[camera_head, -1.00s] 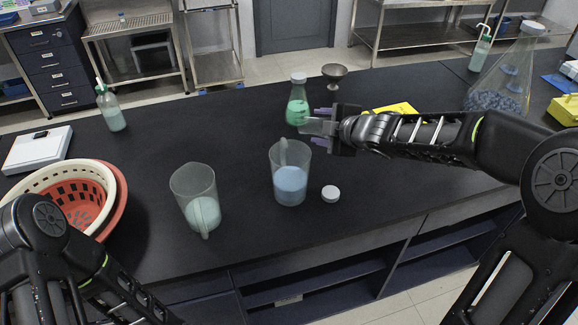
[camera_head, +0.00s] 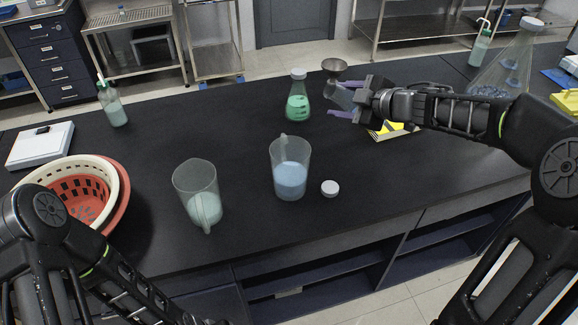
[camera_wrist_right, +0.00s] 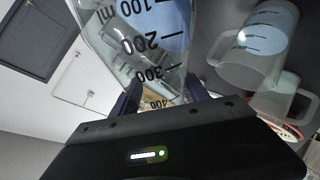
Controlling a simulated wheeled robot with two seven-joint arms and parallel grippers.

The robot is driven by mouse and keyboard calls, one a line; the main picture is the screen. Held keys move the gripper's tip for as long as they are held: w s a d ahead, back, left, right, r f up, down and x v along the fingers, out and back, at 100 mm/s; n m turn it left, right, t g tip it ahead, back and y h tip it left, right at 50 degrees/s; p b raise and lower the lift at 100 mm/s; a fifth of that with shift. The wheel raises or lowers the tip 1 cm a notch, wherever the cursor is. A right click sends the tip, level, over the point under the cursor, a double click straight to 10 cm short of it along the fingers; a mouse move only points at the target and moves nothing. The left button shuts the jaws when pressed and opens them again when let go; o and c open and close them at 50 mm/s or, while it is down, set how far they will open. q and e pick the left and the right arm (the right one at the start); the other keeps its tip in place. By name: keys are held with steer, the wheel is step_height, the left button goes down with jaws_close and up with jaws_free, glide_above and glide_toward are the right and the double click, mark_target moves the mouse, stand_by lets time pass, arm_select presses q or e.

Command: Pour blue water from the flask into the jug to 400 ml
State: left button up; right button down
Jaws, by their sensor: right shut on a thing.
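My right gripper (camera_head: 350,97) is shut on a clear flask (camera_head: 341,96) at the back middle of the table. In the right wrist view the flask (camera_wrist_right: 150,45) fills the space between the fingers. Its marks from 100 to 400 show, with some blue inside; the exact water level is unclear. A clear jug (camera_head: 291,158) with blue water stands upright in front and left of the flask, apart from it. It also shows at the upper right of the right wrist view (camera_wrist_right: 262,40). My left arm enters at lower left; its gripper is out of view.
A second jug (camera_head: 196,182) with pale green liquid stands left. A capped flask of green liquid (camera_head: 298,107) is close left of the held flask. A loose white cap (camera_head: 330,188), metal funnel (camera_head: 334,66), yellow pad (camera_head: 392,129) and baskets (camera_head: 122,190) are around.

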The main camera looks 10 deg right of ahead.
steer(key=d+m+y, duration=0.1)
steer(key=d+m, duration=0.1)
steer(key=d+r+m+t+y, duration=0.1)
steer(key=d+m+y, duration=0.1)
steer(key=d, duration=0.1)
steer(key=d+r+m+t+y, duration=0.1)
steer(key=d+m+y, duration=0.1)
steer(key=shift+w+d+r+m, duration=0.25)
steer(key=shift+m, duration=0.15)
steer(key=shift+d+r+m+t, duration=0.3)
steer(key=shift+m+t, duration=0.1)
steer(key=shift+t, duration=0.1)
stand_by(1.6)
